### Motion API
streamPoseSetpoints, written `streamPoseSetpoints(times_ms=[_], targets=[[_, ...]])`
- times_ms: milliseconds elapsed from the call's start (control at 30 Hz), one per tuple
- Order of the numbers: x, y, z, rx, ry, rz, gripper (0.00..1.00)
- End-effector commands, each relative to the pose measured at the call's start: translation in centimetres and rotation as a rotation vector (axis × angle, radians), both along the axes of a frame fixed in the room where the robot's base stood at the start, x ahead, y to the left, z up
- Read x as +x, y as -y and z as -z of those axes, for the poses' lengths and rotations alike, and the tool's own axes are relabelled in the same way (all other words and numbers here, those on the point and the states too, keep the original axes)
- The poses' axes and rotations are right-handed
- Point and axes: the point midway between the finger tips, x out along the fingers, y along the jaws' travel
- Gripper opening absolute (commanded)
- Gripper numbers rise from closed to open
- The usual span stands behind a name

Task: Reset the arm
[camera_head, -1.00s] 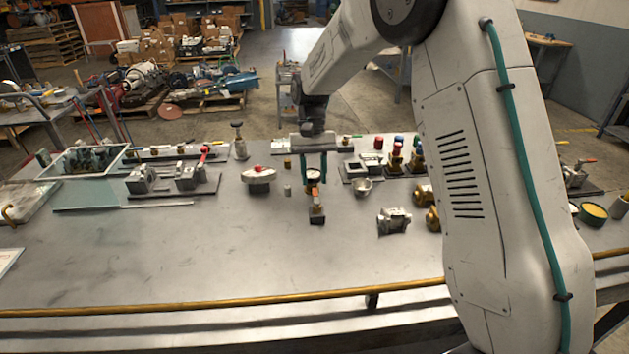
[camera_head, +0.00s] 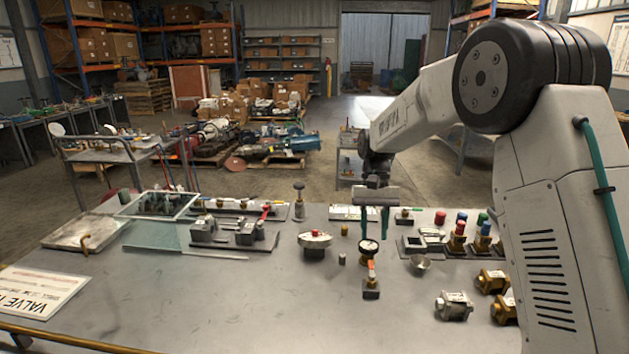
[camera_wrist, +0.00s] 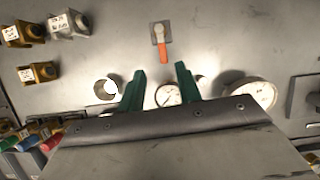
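My arm reaches over the metal workbench (camera_head: 240,300) from the right in the head view. My gripper (camera_head: 374,233) points down, its two green fingers apart with nothing held between them. In the wrist view the green fingertips of my gripper (camera_wrist: 160,70) are also spread. A small round gauge (camera_head: 368,247) stands just below the fingers; in the wrist view this gauge (camera_wrist: 168,95) shows between them. How far the fingertips are above it I cannot tell. A small block with an orange-red lever (camera_head: 371,288) stands in front of the gauge.
A metal cup (camera_head: 420,262), a silver valve body (camera_head: 453,306) and brass ones (camera_head: 491,281) stand right of the gripper. The bench's front middle is clear.

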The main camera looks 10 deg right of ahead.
Motion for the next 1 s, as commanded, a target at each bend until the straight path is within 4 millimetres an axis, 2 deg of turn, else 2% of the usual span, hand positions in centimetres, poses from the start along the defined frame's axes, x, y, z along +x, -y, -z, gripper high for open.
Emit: streamPoseSetpoints(times_ms=[33,133,400,600,800,1000], targets=[[-1.4,0.2,0.6,0.000,-0.014,-0.013,0.34],[-4.4,0.7,-0.5,0.001,-0.004,-0.040,0.34],[-13.6,2.2,-5.3,0.001,0.078,-0.096,0.34],[-20.9,3.3,-7.9,-0.005,0.162,-0.127,0.34],[-27.9,4.2,-9.1,-0.014,0.253,-0.147,0.34],[-33.9,4.8,-9.3,-0.029,0.355,-0.155,0.34]])
